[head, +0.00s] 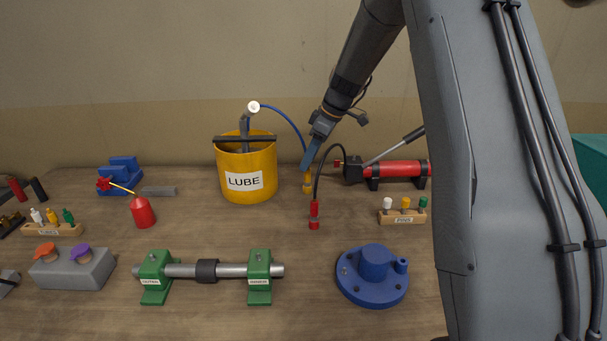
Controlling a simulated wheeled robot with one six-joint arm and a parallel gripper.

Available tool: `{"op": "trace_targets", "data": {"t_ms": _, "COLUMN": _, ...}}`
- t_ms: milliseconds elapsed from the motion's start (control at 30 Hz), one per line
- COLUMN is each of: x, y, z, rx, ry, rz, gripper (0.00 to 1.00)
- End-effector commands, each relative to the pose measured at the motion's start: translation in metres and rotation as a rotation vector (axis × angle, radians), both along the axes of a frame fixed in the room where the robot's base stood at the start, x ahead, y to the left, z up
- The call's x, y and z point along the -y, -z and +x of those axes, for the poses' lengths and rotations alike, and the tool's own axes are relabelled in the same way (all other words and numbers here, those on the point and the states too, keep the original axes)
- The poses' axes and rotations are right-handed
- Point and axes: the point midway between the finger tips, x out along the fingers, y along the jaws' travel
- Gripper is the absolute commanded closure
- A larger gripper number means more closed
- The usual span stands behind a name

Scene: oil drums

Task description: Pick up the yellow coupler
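The yellow coupler (307,186) is upright, just right of the yellow LUBE bucket (262,186). A blue hose (286,116) arches from the bucket's pump down toward it. My gripper (306,168) points down from above, and its blue fingers end at the coupler's top. They hide that top and the hose's lower end. The fingers are seen nearly edge-on, so I cannot tell whether they are open or closed on it.
A red coupler (314,214) on a black hose stands close in front of the yellow one. A blue flanged part (373,275) and a shaft on green supports (260,278) are nearer. Bare bench lies left of the red coupler.

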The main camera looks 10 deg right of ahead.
Motion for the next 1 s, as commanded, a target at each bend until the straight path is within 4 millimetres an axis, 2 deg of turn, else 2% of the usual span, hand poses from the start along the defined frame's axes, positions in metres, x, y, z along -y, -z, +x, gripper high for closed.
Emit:
{"op": "trace_targets", "data": {"t_ms": 167, "x": 0.014, "y": 0.014, "z": 0.001, "rx": -0.002, "ry": 0.027, "rz": -0.001, "gripper": 0.61}}
{"op": "trace_targets", "data": {"t_ms": 500, "x": -0.002, "y": 0.050, "z": 0.006, "rx": -0.002, "ry": 0.030, "rz": 0.000, "gripper": 0.61}}
{"op": "trace_targets", "data": {"t_ms": 633, "x": -0.005, "y": 0.058, "z": 0.008, "rx": -0.001, "ry": 0.029, "rz": -0.001, "gripper": 0.61}}
{"op": "trace_targets", "data": {"t_ms": 867, "x": -0.006, "y": 0.059, "z": 0.009, "rx": 0.000, "ry": 0.028, "rz": -0.001, "gripper": 0.61}}
{"op": "trace_targets", "data": {"t_ms": 1000, "x": -0.006, "y": 0.058, "z": 0.009, "rx": 0.000, "ry": 0.027, "rz": -0.001, "gripper": 0.84}}
